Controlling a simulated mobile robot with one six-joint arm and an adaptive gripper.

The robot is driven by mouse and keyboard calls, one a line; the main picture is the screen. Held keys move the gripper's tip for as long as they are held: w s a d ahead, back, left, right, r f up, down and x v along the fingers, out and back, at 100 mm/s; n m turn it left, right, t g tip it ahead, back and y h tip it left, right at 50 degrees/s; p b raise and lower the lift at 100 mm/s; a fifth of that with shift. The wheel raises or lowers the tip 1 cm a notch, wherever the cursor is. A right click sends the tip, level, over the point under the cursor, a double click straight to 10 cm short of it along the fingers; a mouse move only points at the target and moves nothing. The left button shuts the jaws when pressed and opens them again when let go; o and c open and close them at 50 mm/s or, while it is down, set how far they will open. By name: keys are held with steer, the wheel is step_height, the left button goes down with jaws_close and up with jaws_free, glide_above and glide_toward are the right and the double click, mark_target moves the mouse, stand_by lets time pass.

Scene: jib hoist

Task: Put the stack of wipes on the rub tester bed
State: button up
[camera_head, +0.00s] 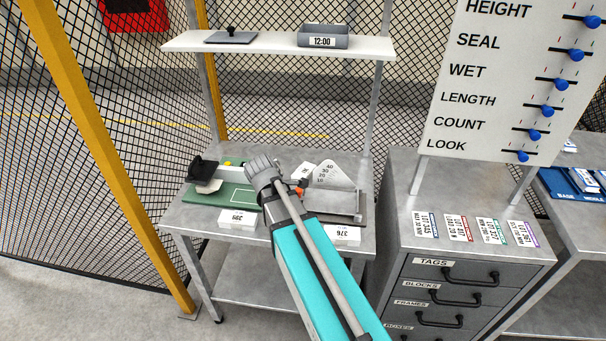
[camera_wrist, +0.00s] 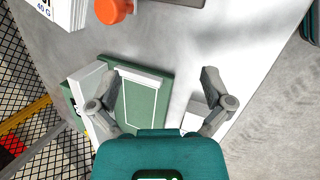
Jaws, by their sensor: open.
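The rub tester's green bed (camera_head: 215,196) lies on the left of the metal bench, with a white-outlined rectangle on it and a black part (camera_head: 202,168) at its left end. The bed also shows in the wrist view (camera_wrist: 139,105), below my gripper. My gripper (camera_head: 263,170) is over the bed's right end; in the wrist view its fingers (camera_wrist: 158,98) are spread with nothing held between them.
A fan-shaped scale (camera_head: 335,176) and orange knob (camera_wrist: 115,10) are right of the bed. A shelf (camera_head: 270,45) hangs above. A drawer cabinet (camera_head: 460,262) with colored tags stands right.

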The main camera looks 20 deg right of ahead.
steer(key=w+d+r+n+t+h, duration=0.2)
steer(key=w+d+n, duration=0.4)
steer(key=w+n, duration=0.3)
step_height(320, 180, up, 2)
steer(key=n+h, duration=0.1)
steer(key=n, duration=0.2)
steer(key=shift+w+d+r, duration=0.15)
steer(key=shift+w+d, duration=0.1)
steer(key=b, duration=0.5)
glide_toward(303, 171)
steer(key=x, duration=0.4)
steer(key=shift+b+x, duration=0.35)
steer(key=shift+x, duration=0.4)
steer(key=shift+b+x, duration=1.85)
steer(key=shift+x, duration=0.75)
